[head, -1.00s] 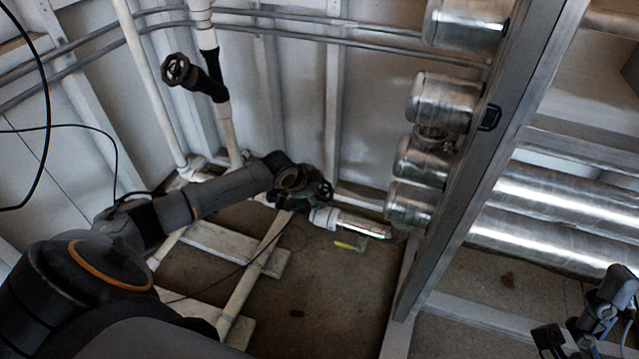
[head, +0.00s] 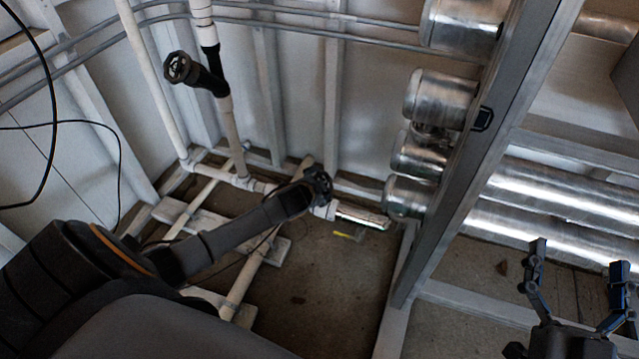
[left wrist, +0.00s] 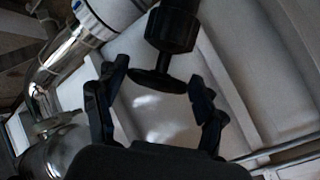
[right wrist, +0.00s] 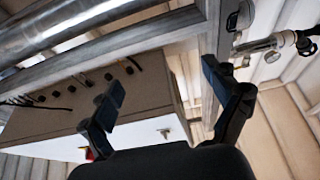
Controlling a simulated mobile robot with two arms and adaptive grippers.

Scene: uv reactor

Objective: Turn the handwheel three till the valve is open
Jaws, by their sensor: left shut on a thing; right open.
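A black handwheel (head: 318,183) sits on the valve low by the back wall, beside a white and silver pipe. No number shows on it. My left gripper (head: 308,193) is at this wheel, its fingers hard to make out in the head view. In the left wrist view the wheel (left wrist: 158,82) is edge-on between the fingertips of the left gripper (left wrist: 158,84), which is shut on its rim. A second black handwheel (head: 177,67) stands higher on a vertical pipe at the upper left. My right gripper (head: 577,262) is open and empty at the lower right.
A grey metal post (head: 470,170) and silver cylinders (head: 440,98) stand to the right of the valve. White pipes (head: 240,285) run along the floor. A pale box (right wrist: 100,110) shows in the right wrist view. Bare floor (head: 320,290) is open in the middle.

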